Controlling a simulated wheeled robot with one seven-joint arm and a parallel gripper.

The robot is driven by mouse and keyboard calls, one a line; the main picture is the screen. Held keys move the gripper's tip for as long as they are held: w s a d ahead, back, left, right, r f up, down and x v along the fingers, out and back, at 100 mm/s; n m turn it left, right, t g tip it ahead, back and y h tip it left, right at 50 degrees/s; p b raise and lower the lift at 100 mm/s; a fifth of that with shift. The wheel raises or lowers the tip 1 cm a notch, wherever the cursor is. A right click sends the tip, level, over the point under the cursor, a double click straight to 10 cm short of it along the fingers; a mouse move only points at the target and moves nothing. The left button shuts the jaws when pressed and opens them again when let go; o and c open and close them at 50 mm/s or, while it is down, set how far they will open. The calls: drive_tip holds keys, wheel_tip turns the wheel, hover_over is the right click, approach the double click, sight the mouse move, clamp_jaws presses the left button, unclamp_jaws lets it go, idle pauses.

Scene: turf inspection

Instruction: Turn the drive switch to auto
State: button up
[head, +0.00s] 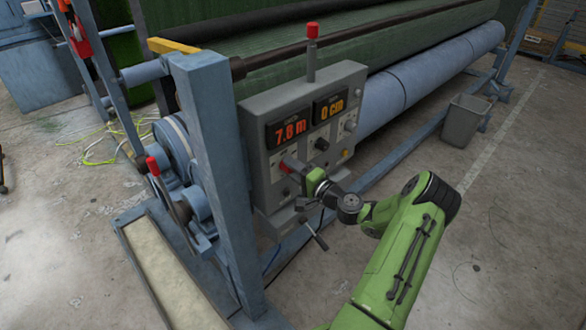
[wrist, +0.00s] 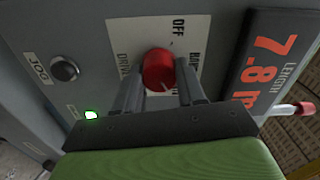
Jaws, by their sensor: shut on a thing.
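The drive switch is a red round knob (wrist: 158,66) on a white label plate (wrist: 185,40) of the grey control panel (head: 262,185). In the wrist view the plate reads OFF, and DRIVE is partly covered; the other position words are partly hidden. My gripper (wrist: 157,85) is shut on the knob, one finger on each side. A pale pointer line shows on the knob's lower edge in the wrist view. I cannot tell which position it marks. In the head view the red knob (head: 288,162) shows just beyond my gripper (head: 299,170).
A black JOG button (wrist: 65,68) and a lit green lamp (wrist: 91,114) sit near the switch. The length display (head: 288,131) reads 7.8 m; another display (head: 328,108) reads 0 cm. A blue post (head: 215,170) stands left of the panel.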

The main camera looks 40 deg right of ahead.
drive_tip(key=shift+d, duration=0.1)
idle(0.3)
drive_tip(key=o, duration=1.1)
drive_tip(key=shift+c, duration=0.2)
drive_tip(key=shift+s, duration=0.1)
drive_tip(key=s+b, duration=0.1)
drive_tip(key=s, duration=1.4)
drive_tip(key=shift+s+d, duration=0.2)
drive_tip(key=shift+s, duration=0.1)
